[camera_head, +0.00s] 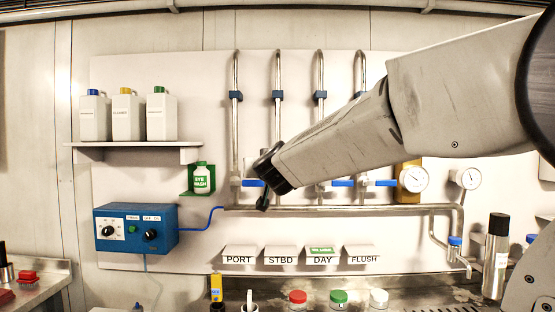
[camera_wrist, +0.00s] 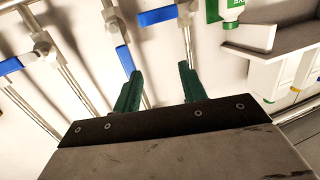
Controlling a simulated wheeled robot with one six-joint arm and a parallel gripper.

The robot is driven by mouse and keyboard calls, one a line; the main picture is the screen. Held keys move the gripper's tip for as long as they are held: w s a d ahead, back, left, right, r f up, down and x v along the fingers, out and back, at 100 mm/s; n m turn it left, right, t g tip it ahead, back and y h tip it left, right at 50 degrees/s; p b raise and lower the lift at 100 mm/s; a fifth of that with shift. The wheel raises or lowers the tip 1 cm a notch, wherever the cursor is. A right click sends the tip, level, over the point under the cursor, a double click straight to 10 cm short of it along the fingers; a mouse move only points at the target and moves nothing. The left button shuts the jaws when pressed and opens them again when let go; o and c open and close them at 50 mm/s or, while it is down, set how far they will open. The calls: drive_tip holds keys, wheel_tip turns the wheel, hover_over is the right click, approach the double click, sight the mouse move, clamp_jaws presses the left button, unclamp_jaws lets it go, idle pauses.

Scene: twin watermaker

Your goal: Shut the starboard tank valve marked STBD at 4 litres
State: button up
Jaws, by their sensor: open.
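The STBD label (camera_head: 280,260) is on the lower panel, below the second pipe from the left. My gripper (camera_head: 264,190) covers that pipe's valve in the head view. In the wrist view, a blue lever (camera_wrist: 125,59) lies roughly along its pipe, just beyond the tip of my left finger; I take it for the STBD valve. My gripper (camera_wrist: 159,76) is open, with nothing between its green fingers. The neighbouring PORT lever (camera_wrist: 157,16) lies across its pipe, as does the DAY lever (camera_head: 342,183). No litre reading is legible.
The FLUSH lever (camera_head: 385,183) is farther right, beside round gauges (camera_head: 413,180). An eye wash bottle (camera_head: 201,178) and a shelf (camera_head: 135,147) with jugs are left. A blue control box (camera_head: 136,229) sits below them. A green plate (camera_head: 320,250) shows above the DAY label.

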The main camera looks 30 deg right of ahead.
drive_tip(key=w+d+m+h, duration=0.1)
drive_tip(key=w+d, duration=0.1)
drive_tip(key=d, duration=0.1)
drive_tip(key=w+d+r+h, duration=0.1)
drive_tip(key=w+d, duration=0.2)
drive_tip(key=w+d+r+m+g+h, duration=0.1)
drive_tip(key=w+d+h, duration=0.1)
drive_tip(key=d, duration=0.2)
drive_tip(key=shift+w+m, duration=0.2)
drive_tip(key=shift+m, duration=0.1)
drive_tip(key=shift+a+f, duration=0.1)
clamp_jaws()
